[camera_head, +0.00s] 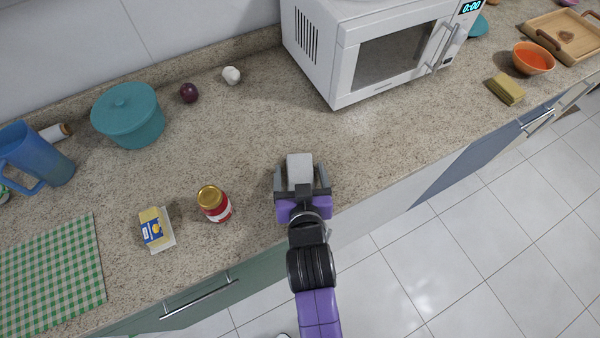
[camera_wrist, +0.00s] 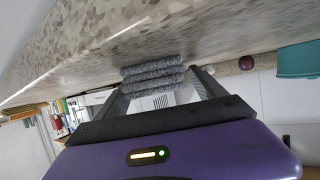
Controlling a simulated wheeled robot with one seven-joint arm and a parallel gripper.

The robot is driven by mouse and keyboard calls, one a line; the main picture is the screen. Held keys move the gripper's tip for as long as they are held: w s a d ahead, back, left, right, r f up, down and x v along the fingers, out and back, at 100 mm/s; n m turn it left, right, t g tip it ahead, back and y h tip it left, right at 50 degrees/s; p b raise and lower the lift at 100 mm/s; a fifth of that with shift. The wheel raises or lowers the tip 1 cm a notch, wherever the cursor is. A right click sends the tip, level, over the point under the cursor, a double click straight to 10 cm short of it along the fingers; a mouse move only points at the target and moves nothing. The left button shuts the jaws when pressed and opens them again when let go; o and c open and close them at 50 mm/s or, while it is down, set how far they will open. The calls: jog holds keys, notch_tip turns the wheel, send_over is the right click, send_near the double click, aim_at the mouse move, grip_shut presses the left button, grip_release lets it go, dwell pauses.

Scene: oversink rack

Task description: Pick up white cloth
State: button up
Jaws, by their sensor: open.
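The white cloth (camera_head: 300,166) is a small folded stack on the granite counter near its front edge. In the wrist view it shows as grey, layered folds (camera_wrist: 152,75). My gripper (camera_head: 301,178) is open at the cloth, with one finger on each side of it in the head view. In the wrist view the fingers (camera_wrist: 160,84) also stand apart, with the cloth between or just beyond their tips. A gap shows at the right finger, and I cannot tell whether the left finger touches the cloth.
The microwave (camera_head: 372,50) is behind to the right. A teal pot (camera_head: 129,115), a dark red onion (camera_head: 189,93) and garlic (camera_head: 231,75) sit at the back. Counter right of the cloth is clear.

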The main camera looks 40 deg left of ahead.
aim_at(300, 173)
jog(key=c, duration=1.6)
jog(key=shift+o, duration=0.2)
notch_tip(300, 173, up, 20)
jog(key=shift+b, duration=0.4)
